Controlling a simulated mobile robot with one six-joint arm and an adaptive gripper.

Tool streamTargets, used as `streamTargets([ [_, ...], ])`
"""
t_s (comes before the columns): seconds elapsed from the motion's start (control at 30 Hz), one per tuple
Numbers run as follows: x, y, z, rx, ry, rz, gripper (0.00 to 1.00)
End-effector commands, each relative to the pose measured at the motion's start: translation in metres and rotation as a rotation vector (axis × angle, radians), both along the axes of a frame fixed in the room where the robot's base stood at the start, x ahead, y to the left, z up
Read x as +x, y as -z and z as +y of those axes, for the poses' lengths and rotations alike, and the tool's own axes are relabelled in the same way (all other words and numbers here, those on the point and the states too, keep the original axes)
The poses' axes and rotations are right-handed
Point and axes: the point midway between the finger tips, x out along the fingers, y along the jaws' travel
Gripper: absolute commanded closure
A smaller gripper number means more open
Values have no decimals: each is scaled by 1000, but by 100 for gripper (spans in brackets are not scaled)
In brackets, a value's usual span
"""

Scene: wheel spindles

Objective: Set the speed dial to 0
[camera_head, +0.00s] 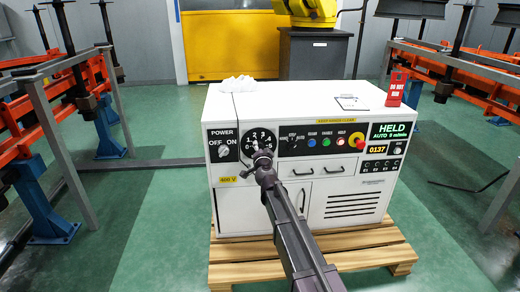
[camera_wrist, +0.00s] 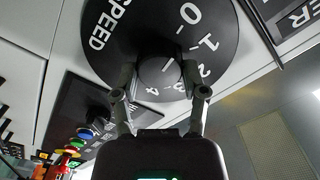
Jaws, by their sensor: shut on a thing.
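The speed dial (camera_wrist: 112,22) is a round black plate with white numerals and the word SPEED, seen close in the wrist view. In the head view the dial (camera_head: 268,132) is on the left of the white cabinet's front, partly hidden by my gripper (camera_head: 262,157). The dial's grey knob (camera_wrist: 160,70) sits between the two fingertips of my gripper (camera_wrist: 160,78) in the wrist view. The fingers are shut on the knob from both sides. The knob carries a short white mark; which numeral it points at is hard to tell. The 0 stands near the plate's upper right edge.
The white cabinet (camera_head: 225,190) stands on a wooden pallet (camera_head: 360,255). The power switch (camera_head: 223,150) is left of the dial; the mode selector (camera_head: 292,142), coloured lights and a red stop button (camera_head: 358,140) are right. Orange racks (camera_head: 475,70) flank the cabinet.

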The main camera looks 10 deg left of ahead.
Motion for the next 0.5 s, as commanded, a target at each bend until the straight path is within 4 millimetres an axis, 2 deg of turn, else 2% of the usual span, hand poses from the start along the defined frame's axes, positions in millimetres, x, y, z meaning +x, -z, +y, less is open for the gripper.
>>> streamTargets([
  [0.4, 3, 0, 1, -8, 0, -2, 91],
  [0.43, 3, 0, 1, -8, 0, -2, 34],
  [0.5, 2, 0, 1, -8, 0, -2, 14],
])
